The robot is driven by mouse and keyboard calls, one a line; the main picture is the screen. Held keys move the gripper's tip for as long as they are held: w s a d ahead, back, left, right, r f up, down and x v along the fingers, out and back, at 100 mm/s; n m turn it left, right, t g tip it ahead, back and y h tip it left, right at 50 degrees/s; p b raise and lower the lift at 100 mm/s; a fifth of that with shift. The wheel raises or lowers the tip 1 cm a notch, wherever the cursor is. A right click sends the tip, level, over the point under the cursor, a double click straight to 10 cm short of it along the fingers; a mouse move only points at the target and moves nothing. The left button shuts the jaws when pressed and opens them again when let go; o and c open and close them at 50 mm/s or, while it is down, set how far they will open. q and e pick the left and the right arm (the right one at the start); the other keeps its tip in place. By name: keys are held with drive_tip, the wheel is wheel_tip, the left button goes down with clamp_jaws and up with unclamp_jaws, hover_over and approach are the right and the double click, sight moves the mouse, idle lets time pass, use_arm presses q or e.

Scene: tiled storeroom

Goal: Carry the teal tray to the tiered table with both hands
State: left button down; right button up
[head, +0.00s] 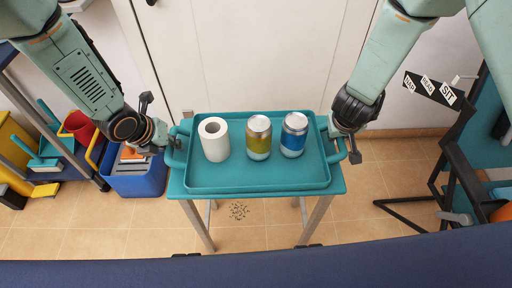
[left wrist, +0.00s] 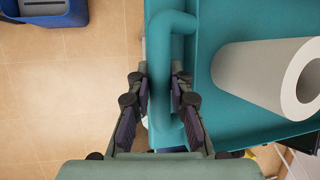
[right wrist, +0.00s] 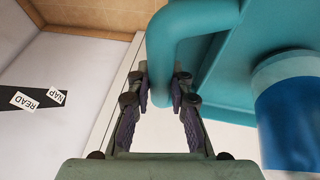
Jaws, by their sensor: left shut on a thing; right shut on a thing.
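The teal tray (head: 225,176) is level over a small teal-topped table (head: 178,189) with grey legs in the head view; I cannot tell whether it rests on it or hangs just above. A white paper roll (head: 214,140), a yellow-green can (head: 258,139) and a blue can (head: 293,135) stand upright on the tray. My left gripper (head: 162,142) is shut on the tray's left handle (left wrist: 175,30). My right gripper (head: 345,138) is shut on its right handle (right wrist: 165,35). The blue can (right wrist: 290,120) also shows in the right wrist view.
A blue bin (head: 137,184) stands on the tiled floor left of the table, with a red bucket (head: 79,126) and shelving beyond. A dark stand with signs (head: 434,88) is at the right. A white door (head: 255,50) is behind. A dark blue edge (head: 250,273) crosses the front.

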clamp_jaws()
use_arm(q)
drive_tip(key=shift+w+r, duration=0.1)
drive_tip(key=shift+r, duration=0.05)
use_arm(e)
drive_tip(key=shift+w+r, duration=0.1)
drive_tip(key=shift+r, duration=0.05)
use_arm(q)
drive_tip(key=shift+r, duration=0.1)
use_arm(e)
drive_tip(key=shift+r, duration=0.1)
